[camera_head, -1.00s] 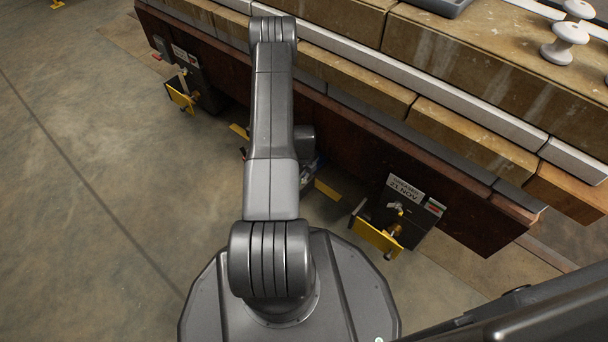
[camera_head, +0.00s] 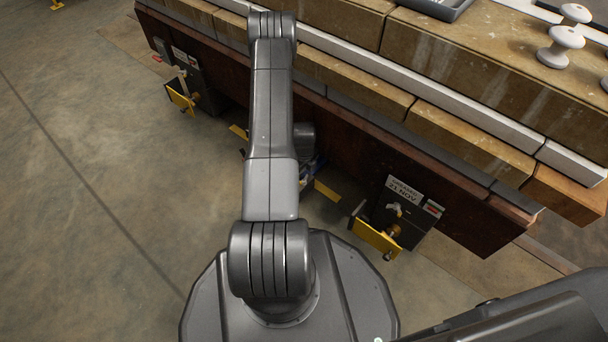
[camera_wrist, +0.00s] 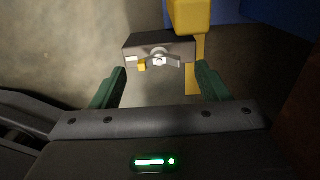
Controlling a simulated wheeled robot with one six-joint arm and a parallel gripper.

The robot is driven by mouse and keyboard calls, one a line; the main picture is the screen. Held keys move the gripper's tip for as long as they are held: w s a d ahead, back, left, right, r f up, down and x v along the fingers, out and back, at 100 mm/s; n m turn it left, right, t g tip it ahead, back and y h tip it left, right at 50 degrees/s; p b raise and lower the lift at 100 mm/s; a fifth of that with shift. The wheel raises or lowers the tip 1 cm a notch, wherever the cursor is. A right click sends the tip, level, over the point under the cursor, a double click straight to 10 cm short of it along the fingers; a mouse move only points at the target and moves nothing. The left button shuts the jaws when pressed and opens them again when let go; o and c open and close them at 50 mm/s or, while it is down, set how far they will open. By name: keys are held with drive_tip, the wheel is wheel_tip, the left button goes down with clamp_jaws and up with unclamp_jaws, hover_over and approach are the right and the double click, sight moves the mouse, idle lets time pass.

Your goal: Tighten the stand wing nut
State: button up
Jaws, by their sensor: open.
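In the wrist view my gripper (camera_wrist: 160,92) is open, with a green finger on each side and nothing between them. Ahead of it is a dark box-like bracket (camera_wrist: 180,46) with a pale wing nut (camera_wrist: 160,58) on its front face. The wing nut lies between the finger directions, beyond the tips and apart from them. A small yellow piece (camera_wrist: 142,66) sits at the nut's left. A yellow post (camera_wrist: 190,14) rises behind the bracket. In the head view my arm hides most of this spot, and the gripper does not show there.
A long bench (camera_head: 470,190) with wooden beams runs along the right. Dark units with yellow plates hang on its side, one near (camera_head: 377,237) and one far (camera_head: 181,98). White insulators (camera_head: 561,46) stand on top. The floor at left is clear.

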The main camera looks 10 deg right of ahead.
sight(304, 178)
wheel_tip(304, 178, up, 12)
drive_tip(key=p, duration=0.3)
drive_tip(key=shift+f+p, duration=0.15)
drive_tip(key=shift+p, duration=0.25)
wheel_tip(304, 178, down, 14)
drive_tip(key=b, duration=0.5)
drive_tip(key=shift+b, duration=0.35)
drive_tip(key=shift+n, duration=0.7)
drive_tip(key=n, duration=0.4)
drive_tip(key=n+p, duration=0.1)
drive_tip(key=n, duration=0.4)
idle(1.0)
